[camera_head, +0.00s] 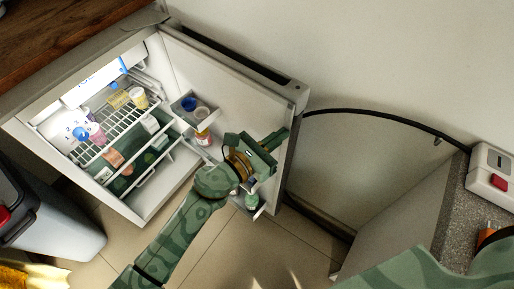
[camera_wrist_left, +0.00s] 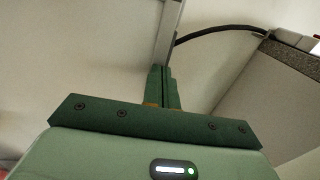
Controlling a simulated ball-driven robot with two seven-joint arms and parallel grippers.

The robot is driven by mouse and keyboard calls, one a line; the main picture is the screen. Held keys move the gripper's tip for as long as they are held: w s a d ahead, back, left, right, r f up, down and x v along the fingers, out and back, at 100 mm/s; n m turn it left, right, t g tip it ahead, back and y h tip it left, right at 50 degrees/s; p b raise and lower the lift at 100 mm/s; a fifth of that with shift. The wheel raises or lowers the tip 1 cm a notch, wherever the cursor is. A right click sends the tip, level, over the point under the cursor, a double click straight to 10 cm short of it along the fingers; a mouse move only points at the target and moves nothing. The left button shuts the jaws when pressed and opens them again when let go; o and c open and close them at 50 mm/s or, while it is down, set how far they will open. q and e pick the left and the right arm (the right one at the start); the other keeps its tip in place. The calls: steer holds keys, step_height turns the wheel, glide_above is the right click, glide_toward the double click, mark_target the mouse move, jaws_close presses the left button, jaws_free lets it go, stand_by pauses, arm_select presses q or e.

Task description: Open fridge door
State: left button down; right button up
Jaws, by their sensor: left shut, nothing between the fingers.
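The small white fridge (camera_head: 150,205) stands on the left in the head view, with its inside lit. Its door (camera_head: 215,65) is swung wide open, with its inner face and door shelves toward me. My left gripper (camera_head: 277,139) is at the inner side of the door, close to its free edge. In the left wrist view the green fingers (camera_wrist_left: 161,75) are together and empty, pointing at the pale door near its edge strip (camera_wrist_left: 168,35). I cannot tell whether they touch it. My right arm shows at the bottom right; its gripper is out of view.
Wire shelves (camera_head: 120,125) and a drawer hold cups and packets; bottles stand in the door. A grey bin (camera_head: 50,235) is at the lower left. A black cable (camera_head: 385,116) runs along the wall to a speckled counter (camera_head: 460,205) at right. Tiled floor (camera_head: 225,255) is clear below the door.

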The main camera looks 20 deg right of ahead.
mark_target(290, 127)
arm_select(q)
steer(key=b+x, duration=0.1)
steer(key=x, duration=0.3)
steer(key=shift+w, duration=0.2)
steer(key=shift+d, duration=0.2)
arm_select(e)
steer(key=shift+w+d+f+n, duration=0.15)
steer(key=shift+d+f+n, duration=0.15)
steer(key=shift+d+f, duration=0.25)
steer(key=shift+a+r, duration=0.1)
steer(key=shift+a, duration=0.05)
